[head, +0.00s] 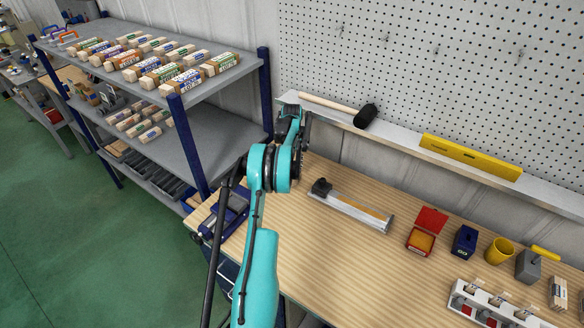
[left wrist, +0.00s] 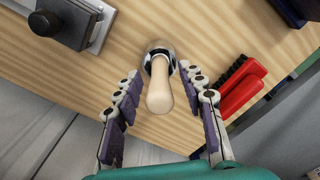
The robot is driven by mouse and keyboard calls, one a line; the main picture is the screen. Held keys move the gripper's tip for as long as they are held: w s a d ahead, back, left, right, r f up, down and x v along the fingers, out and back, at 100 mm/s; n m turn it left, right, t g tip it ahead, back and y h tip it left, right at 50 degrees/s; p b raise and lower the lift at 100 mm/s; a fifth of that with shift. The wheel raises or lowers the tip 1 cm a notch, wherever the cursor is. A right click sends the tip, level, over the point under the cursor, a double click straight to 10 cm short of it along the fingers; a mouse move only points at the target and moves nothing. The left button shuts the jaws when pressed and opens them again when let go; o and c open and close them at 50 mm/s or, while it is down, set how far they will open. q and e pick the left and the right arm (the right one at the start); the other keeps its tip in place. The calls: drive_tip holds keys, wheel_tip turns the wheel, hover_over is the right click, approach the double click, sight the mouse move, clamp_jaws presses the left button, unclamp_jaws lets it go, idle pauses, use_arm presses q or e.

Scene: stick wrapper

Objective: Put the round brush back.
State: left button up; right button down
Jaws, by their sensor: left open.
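The round brush (left wrist: 160,90) shows in the left wrist view as a pale wooden handle pointing up toward the camera, with a shiny metal collar at its far end. Its bristles are hidden. My left gripper (left wrist: 160,78) is open, with one jointed finger on each side of the handle and visible gaps between. In the head view my teal left arm reaches over the left end of the wooden bench, and it hides the brush and the fingers. My right gripper is not in view.
A ledge behind holds a mallet (head: 366,115) and a yellow level (head: 470,157). A grey shelf rack (head: 230,135) stands left. The bench's front middle is clear.

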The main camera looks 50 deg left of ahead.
use_arm(q)
wheel_tip(320, 180, up, 11)
drive_tip(key=shift+r+p, duration=0.2)
drive_tip(key=shift+p, duration=0.15)
drive_tip(key=d+r+m+t, duration=0.1)
drive_tip(key=d+r+m, duration=0.1)
drive_tip(key=d+r, duration=0.45)
drive_tip(key=s+d+r+m+t+y, duration=0.1)
drive_tip(key=d+r, duration=0.2)
drive_tip(key=d, duration=0.7)
drive_tip(key=d+r+m+t, duration=0.1)
drive_tip(key=d+r+m, duration=0.1)
drive_tip(key=d+r, duration=0.5)
drive_tip(key=s+d+f+m+t, duration=0.1)
drive_tip(key=s+d+m, duration=0.1)
drive_tip(key=s+d, duration=0.45)
drive_tip(key=s+d+f+m+t, duration=0.15)
drive_tip(key=s+d, duration=0.25)
drive_tip(key=d, duration=0.6)
drive_tip(key=s+d+f+m+t+h, duration=0.1)
drive_tip(key=s+d+f+m, duration=0.2)
drive_tip(key=s+d+f, duration=0.2)
drive_tip(key=s+d, duration=0.2)
drive_tip(key=s, duration=0.2)
drive_tip(key=shift+d+f+t, duration=0.2)
drive_tip(key=shift+d+t, duration=0.15)
drive_tip(key=shift+d, duration=0.05)
drive_tip(key=shift+s, duration=0.1)
